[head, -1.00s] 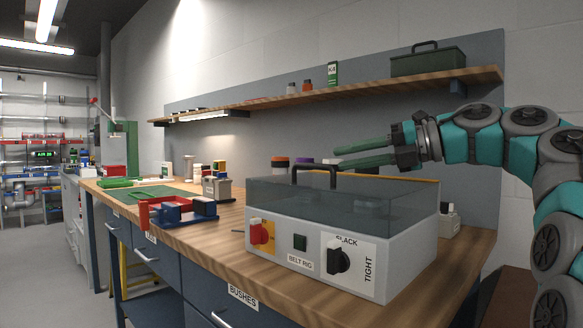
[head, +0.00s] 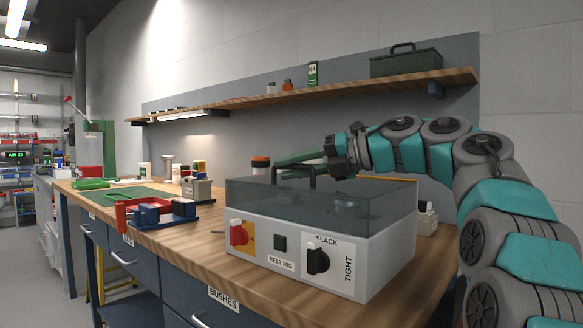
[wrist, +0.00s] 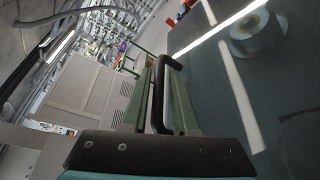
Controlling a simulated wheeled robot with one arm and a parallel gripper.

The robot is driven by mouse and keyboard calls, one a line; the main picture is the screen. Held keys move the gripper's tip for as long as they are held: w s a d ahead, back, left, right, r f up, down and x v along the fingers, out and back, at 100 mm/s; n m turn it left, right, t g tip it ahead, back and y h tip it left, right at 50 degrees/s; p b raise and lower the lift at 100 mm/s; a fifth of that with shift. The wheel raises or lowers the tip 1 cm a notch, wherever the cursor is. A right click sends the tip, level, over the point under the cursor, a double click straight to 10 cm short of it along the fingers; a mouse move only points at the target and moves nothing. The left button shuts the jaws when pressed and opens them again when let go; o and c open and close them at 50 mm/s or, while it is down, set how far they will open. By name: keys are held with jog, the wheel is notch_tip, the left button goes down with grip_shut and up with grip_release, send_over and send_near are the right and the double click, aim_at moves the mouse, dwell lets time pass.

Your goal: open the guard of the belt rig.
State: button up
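The belt rig (head: 335,255) is a light grey box on the bench, labelled BELT RIG. Its guard (head: 330,203), a smoky see-through cover, lies shut over the top. A black bar handle (head: 310,168) stands on the guard; it also shows in the wrist view (wrist: 158,100). My gripper (head: 285,167) is at the handle, reaching in from the right. In the wrist view its green fingers (wrist: 166,85) lie on either side of the handle, and they look open. Whether either finger touches the handle is hard to tell.
The rig's front has a red switch (head: 239,233), a dark green button (head: 280,244) and a black SLACK/TIGHT knob (head: 317,259). A red and blue vise (head: 155,214) stands to the left. A shelf (head: 300,95) with a green toolbox (head: 405,61) runs above.

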grip_shut()
dwell(1.3)
